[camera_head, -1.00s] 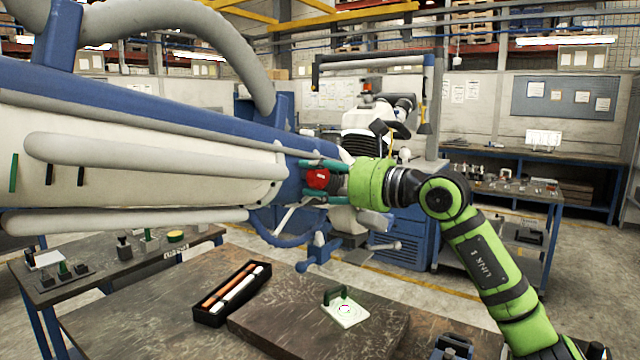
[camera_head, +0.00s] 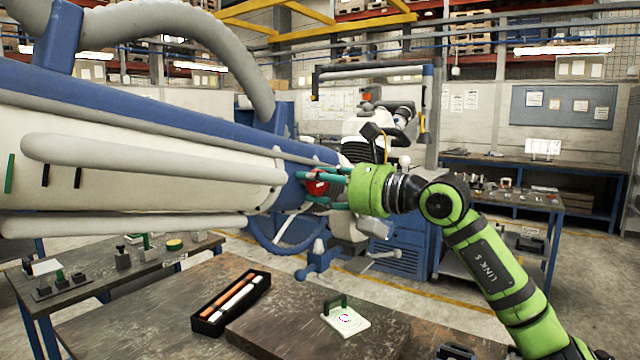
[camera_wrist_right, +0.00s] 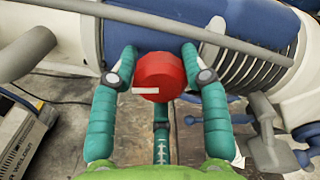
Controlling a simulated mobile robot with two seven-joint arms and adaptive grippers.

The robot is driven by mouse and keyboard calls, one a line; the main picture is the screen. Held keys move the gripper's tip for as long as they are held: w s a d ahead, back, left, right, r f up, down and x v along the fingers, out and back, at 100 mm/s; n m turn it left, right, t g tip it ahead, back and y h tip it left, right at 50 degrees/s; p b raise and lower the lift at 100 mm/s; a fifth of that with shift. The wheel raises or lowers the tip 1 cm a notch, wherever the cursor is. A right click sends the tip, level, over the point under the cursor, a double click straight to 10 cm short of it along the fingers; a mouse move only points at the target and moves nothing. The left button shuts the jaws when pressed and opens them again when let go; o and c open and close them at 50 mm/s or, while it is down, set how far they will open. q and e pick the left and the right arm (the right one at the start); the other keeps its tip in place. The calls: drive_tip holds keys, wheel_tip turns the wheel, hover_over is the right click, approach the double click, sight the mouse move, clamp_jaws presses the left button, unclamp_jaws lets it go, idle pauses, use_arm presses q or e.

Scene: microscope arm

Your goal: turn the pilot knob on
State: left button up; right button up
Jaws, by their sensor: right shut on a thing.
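The red round pilot knob (camera_head: 317,184) sits on the end of the big blue and white microscope arm (camera_head: 150,185). In the right wrist view the knob (camera_wrist_right: 162,72) faces me, with a short white mark on the left of its face. My right gripper (camera_head: 316,181) has its teal fingers around the knob. In the right wrist view this gripper (camera_wrist_right: 160,65) has one finger on each side of the knob and a third below it. The fingers partly hide the knob in the head view. My left gripper is not in view.
Below is a dark workbench with a black tray (camera_head: 208,325) of rods and a white plate with a green handle (camera_head: 346,319). A second bench (camera_head: 60,295) with small parts stands at left. A blue cabinet (camera_head: 402,255) stands behind my right arm.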

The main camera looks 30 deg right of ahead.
drive_tip(key=shift+s+d+r, duration=0.1)
drive_tip(key=shift+r, duration=0.35)
drive_tip(key=o, duration=1.1)
drive_tip(key=shift+o, duration=0.2)
drive_tip(key=shift+a+f, duration=0.15)
drive_tip(key=shift+a, duration=0.05)
drive_tip(key=shift+d+f, duration=0.1)
drive_tip(key=shift+f, duration=0.05)
drive_tip(key=shift+s+d, duration=0.15)
drive_tip(key=shift+s, duration=0.05)
drive_tip(key=v, duration=1.1)
drive_tip(key=shift+s, duration=0.3)
